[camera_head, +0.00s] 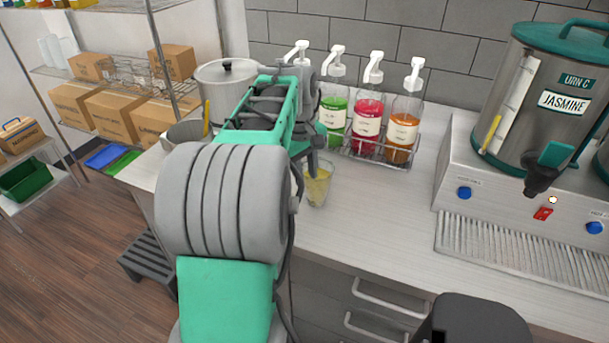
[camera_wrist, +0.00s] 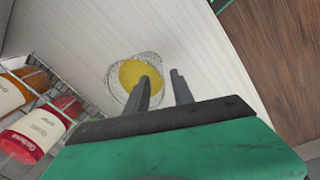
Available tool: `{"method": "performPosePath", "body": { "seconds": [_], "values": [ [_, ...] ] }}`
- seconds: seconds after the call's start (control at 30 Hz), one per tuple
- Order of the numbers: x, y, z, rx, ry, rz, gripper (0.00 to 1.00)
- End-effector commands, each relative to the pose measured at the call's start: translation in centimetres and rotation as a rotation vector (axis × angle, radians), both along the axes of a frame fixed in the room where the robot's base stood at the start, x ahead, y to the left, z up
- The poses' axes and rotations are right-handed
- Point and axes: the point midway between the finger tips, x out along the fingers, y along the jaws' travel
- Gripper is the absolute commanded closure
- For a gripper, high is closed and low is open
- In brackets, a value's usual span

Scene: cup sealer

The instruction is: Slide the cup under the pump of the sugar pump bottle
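A clear cup (camera_head: 319,187) with yellow liquid stands on the counter in front of the pump bottles. In the wrist view, the cup (camera_wrist: 118,88) lies behind my left finger, while my right finger is beside it. I cannot tell if the left finger is inside or above the cup. My gripper (camera_wrist: 161,76) is open, its fingers apart. A rack holds a green bottle (camera_head: 332,115), a red bottle (camera_head: 366,122) and an orange bottle (camera_head: 402,130), all with white pumps. Another white pump (camera_head: 299,50) shows behind my arm, its bottle mostly hidden. The labels are too small to tell which is sugar.
A wire rack (camera_head: 378,151) surrounds the bottles. A steel urn (camera_head: 545,95) labelled JASMINE stands on a machine with a drip grille (camera_head: 520,255) at the right. A lidded pot (camera_head: 225,85) is behind my arm. The counter (camera_head: 385,205) right of the cup is clear.

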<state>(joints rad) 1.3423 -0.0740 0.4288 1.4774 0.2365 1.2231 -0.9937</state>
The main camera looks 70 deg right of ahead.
Motion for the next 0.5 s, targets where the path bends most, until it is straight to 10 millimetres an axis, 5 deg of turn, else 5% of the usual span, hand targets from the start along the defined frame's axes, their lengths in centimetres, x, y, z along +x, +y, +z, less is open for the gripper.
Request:
{"method": "performPosePath", "body": {
  "seconds": [0.23,0.5],
  "values": [
    [0.1,0.0,-0.9,0.003,0.001,0.004,0.71],
    [-0.2,-0.4,-5.2,0.003,0.001,0.003,0.71]
  ]
}}
